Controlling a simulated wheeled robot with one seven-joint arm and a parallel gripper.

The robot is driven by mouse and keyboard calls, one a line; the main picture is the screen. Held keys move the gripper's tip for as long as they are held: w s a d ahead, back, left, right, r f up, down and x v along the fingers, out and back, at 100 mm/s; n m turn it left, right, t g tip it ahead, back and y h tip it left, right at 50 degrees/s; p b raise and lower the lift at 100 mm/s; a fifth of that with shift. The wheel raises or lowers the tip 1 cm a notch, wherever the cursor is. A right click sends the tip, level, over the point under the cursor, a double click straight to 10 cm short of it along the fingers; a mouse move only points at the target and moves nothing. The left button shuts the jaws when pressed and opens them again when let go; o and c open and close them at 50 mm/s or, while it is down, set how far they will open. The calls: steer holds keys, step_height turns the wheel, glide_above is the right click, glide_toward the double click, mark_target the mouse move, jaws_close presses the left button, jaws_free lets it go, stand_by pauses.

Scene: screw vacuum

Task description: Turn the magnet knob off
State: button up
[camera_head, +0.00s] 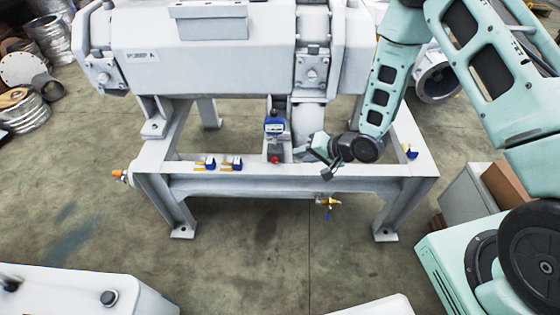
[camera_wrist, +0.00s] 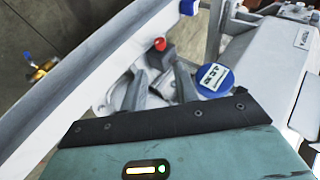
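A small red knob (camera_head: 275,159) sits low on a dark block below a blue round gauge (camera_head: 274,126), on the front beam of the grey pump frame. It appears to be the magnet knob. In the wrist view the red knob (camera_wrist: 160,44) shows beyond my fingertips, and the blue gauge (camera_wrist: 212,78) is just right of them. My gripper (camera_head: 318,163) is to the right of the knob in the head view, apart from it. In the wrist view my gripper (camera_wrist: 160,80) has its two grey fingers spread with nothing visible held between them.
The large grey pump (camera_head: 220,65) stands above and behind the beam. Blue and yellow parts (camera_head: 222,163) lie on the beam at the left. A brass valve (camera_head: 328,202) hangs under the beam.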

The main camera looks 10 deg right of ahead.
mark_target(277, 160)
steer(key=b+x, duration=0.1)
steer(key=x, duration=1)
steer(key=shift+a+f+b, duration=0.1)
steer(key=shift+b, duration=0.2)
jaws_close()
